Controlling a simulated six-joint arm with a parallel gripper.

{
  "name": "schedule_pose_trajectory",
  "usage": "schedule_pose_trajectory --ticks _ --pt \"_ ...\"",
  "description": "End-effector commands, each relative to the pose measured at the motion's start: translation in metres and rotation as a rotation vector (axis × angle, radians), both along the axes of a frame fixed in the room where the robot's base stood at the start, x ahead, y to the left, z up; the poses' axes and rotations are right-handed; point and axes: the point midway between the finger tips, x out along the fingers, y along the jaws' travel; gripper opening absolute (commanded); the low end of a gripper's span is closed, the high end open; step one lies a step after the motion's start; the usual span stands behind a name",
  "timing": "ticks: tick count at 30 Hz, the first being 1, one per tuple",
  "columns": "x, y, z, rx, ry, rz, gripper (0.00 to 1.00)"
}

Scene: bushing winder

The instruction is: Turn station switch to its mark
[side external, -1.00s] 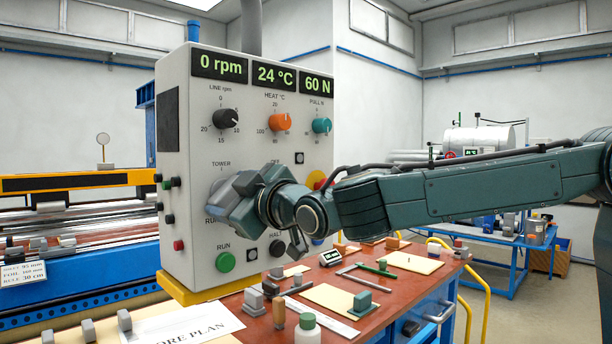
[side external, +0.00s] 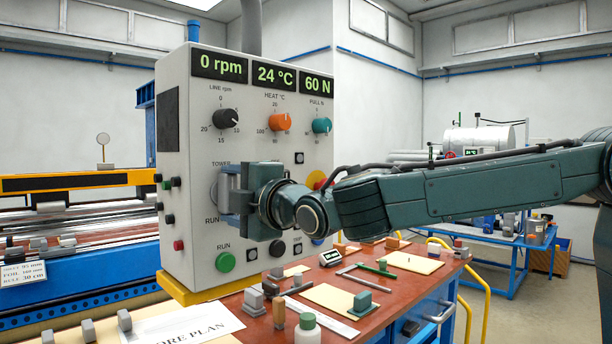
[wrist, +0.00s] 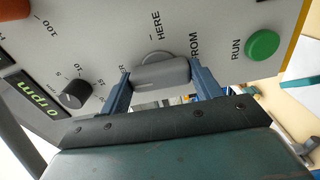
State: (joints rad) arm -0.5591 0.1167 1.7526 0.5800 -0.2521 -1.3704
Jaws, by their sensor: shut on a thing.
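The station switch is a grey bar knob on a round base, on the panel's lower left under a TOWER label. Its bar (wrist: 162,73) lies between the two blue fingers of my gripper (wrist: 162,84) in the wrist view, and they are shut on it. HERE and FROM are printed beside it there, with a short tick near HERE. In the side view my gripper (side external: 231,194) meets the panel face straight on and covers most of the switch. Only the edge of its round base (side external: 214,190) shows. I cannot tell whether its pointer meets the tick.
The panel (side external: 200,265) also carries a black LINE knob (side external: 226,118), an orange HEAT knob (side external: 280,122), a teal PULL knob (side external: 321,125) and a green RUN button (side external: 225,262). Below, the red-brown bench (side external: 400,300) holds small tools and blocks.

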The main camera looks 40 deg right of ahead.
Motion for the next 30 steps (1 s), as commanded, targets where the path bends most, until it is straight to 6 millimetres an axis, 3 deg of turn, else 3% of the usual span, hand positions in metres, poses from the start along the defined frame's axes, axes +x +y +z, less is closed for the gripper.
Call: schedule_pose_trajectory --ticks 18,19,21,30 --pt "-0.0003 0.0003 -0.0003 -0.057 0.001 0.001 0.41" --pt "-0.0003 0.0003 -0.0002 -0.057 0.001 0.001 0.69" --pt "-0.0003 0.0003 -0.0002 -0.057 0.001 0.001 0.83" --pt "-0.0003 0.0002 -0.0001 -0.055 0.0 0.0 0.85"
